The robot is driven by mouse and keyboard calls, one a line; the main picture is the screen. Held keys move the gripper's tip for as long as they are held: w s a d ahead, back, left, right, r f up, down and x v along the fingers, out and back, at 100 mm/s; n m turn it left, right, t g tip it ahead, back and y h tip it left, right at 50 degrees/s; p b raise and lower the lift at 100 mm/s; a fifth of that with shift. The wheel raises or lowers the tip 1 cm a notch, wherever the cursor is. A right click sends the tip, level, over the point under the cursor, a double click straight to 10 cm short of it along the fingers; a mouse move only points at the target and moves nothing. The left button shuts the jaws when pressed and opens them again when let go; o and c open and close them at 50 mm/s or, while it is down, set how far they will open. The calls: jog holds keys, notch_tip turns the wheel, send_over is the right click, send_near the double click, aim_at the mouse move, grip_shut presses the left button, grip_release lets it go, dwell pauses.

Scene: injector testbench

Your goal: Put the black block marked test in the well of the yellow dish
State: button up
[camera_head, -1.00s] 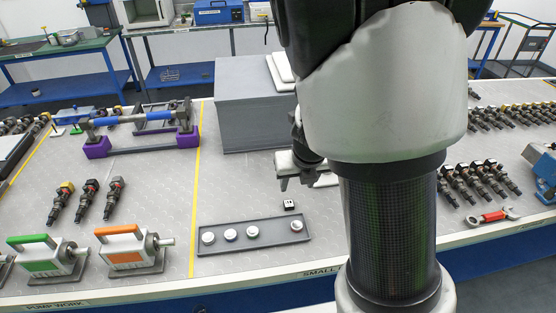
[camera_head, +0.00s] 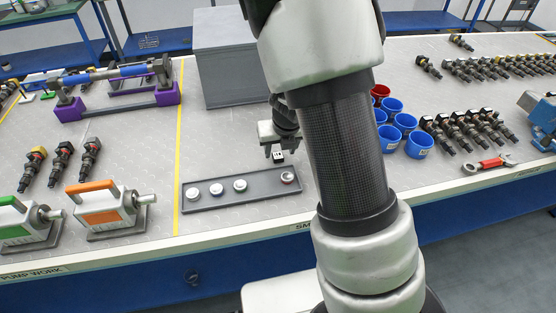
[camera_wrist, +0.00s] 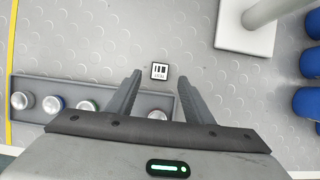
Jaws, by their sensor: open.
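The black block (camera_wrist: 159,71) with a white marked top lies on the grey bench in the wrist view; its lettering is too small to read surely. In the head view the block (camera_head: 278,157) sits behind the tray. My gripper (camera_wrist: 158,76) is open, its fingers pointing at the block with one on each side in the picture. In the head view my gripper (camera_head: 275,152) is just above it; contact cannot be told. A grey tray (camera_head: 262,193) holds several small round dishes (camera_head: 216,189). I cannot tell which dish is yellow.
Blue cups (camera_head: 405,122) and a red cup (camera_head: 380,91) stand to the right, partly behind my arm. A white base with a post (camera_wrist: 245,38) is near the block. A grey box (camera_head: 228,60) stands behind.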

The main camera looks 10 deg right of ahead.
aim_at(278, 156)
jog(key=b+x, duration=0.1)
jog(key=x, duration=0.2)
jog(key=shift+w+f, duration=0.15)
jog(key=shift+f, duration=0.15)
jog(key=shift+r, duration=0.1)
grip_shut()
notch_tip(278, 156, up, 10)
jog(key=p, duration=0.6)
jog(key=s+m+g, duration=0.4)
jog(key=m, duration=1.4)
jog(key=s+m+g, duration=0.5)
jog(key=m, duration=1.2)
jog(key=shift+a+f+m+b, duration=0.25)
jog(key=shift+f+m+b, duration=0.05)
jog(key=shift+f+m, duration=0.15)
